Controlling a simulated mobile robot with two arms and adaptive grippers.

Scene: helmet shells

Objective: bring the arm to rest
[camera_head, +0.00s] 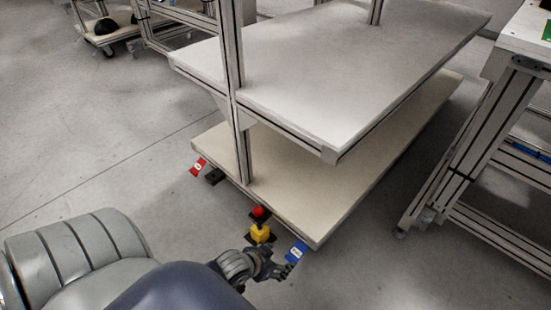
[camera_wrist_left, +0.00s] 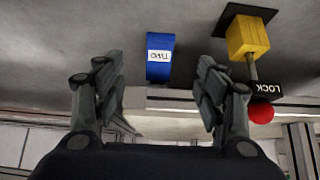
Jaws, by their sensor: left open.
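My left gripper (camera_head: 280,270) reaches in low at the bottom of the head view, close to a blue pedal (camera_head: 297,251) at the cart's near corner. In the left wrist view my left gripper (camera_wrist_left: 160,98) has its two fingers spread wide with nothing between them. The blue pedal (camera_wrist_left: 160,57), with a white label, shows beyond the gap, apart from the fingers. A yellow block (camera_wrist_left: 246,38) with a lever, a black LOCK plate and a red ball (camera_wrist_left: 261,113) is at the right. My right gripper is not in view.
A two-shelf cart (camera_head: 350,80) with empty shelves stands ahead. A red pedal (camera_head: 198,166) is at its left end. A workbench frame (camera_head: 470,170) stands at the right. Another cart (camera_head: 110,38) with dark helmet-like shells is at the back left. The floor at the left is clear.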

